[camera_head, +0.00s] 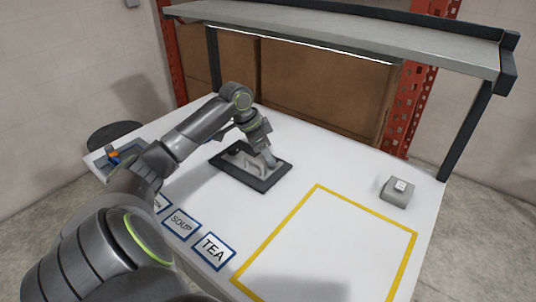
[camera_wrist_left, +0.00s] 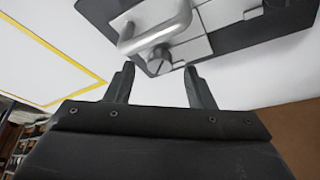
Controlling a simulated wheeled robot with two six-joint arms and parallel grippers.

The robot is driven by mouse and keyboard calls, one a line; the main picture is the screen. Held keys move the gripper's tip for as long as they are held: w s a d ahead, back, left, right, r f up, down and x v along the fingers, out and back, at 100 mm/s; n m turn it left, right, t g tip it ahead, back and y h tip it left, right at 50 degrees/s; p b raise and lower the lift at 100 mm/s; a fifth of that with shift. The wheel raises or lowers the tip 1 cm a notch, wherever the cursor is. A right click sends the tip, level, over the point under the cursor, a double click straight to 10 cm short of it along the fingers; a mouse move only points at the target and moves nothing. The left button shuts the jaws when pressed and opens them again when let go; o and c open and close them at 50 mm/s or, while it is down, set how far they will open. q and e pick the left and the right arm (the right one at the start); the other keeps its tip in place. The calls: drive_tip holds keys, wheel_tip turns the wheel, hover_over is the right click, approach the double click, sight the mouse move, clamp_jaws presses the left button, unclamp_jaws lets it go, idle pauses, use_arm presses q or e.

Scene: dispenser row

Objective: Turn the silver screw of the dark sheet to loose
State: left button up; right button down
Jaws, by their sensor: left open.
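The dark sheet (camera_head: 234,172) lies on the white table, with grey metal fittings on it that my arm partly covers. In the left wrist view the dark sheet (camera_wrist_left: 240,40) carries light plates and a thick grey U-shaped handle (camera_wrist_left: 155,38). The silver screw (camera_wrist_left: 159,62) has a round slotted head and sits beside the handle's bend. My left gripper (camera_head: 268,157) is over the right part of the sheet, pointing down. In the left wrist view the left gripper (camera_wrist_left: 160,76) is open, with one finger on each side of the screw head; contact cannot be told. My right gripper is not in view.
A yellow outlined area (camera_head: 325,250) lies on the table at the front right. A small grey box with a pale top (camera_head: 397,192) stands at the right edge. Labels including SOUP (camera_head: 181,223) and TEA (camera_head: 213,251) lie at the front. A grey shelf (camera_head: 350,35) overhangs the back.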

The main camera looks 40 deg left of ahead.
use_arm(q)
drive_tip(key=shift+x, duration=0.9)
drive_tip(key=c, duration=1)
drive_tip(key=shift+d+r+p, duration=0.1)
drive_tip(key=shift+r+p, duration=0.1)
drive_tip(key=shift+p, duration=0.5)
drive_tip(key=n+y+p, duration=0.1)
drive_tip(key=n+p, duration=0.1)
drive_tip(key=p, duration=0.2)
drive_tip(key=n+y+p, duration=0.1)
drive_tip(key=n+p, duration=0.2)
drive_tip(key=p, duration=0.2)
drive_tip(key=n+y+p, duration=0.1)
drive_tip(key=n+p, duration=0.1)
drive_tip(key=p, duration=0.2)
drive_tip(key=shift+d+r+n+t, duration=0.15)
drive_tip(key=shift+d+n+t, duration=0.15)
drive_tip(key=shift+n, duration=0.1)
drive_tip(key=shift+f+n+p, duration=0.2)
drive_tip(key=shift+n+p, duration=0.5)
drive_tip(key=shift+p, duration=0.5)
drive_tip(key=shift+f+n+y+p, duration=0.1)
drive_tip(key=shift+n+y+p, duration=0.2)
drive_tip(key=shift+y+p, duration=0.1)
drive_tip(key=shift+s, duration=0.1)
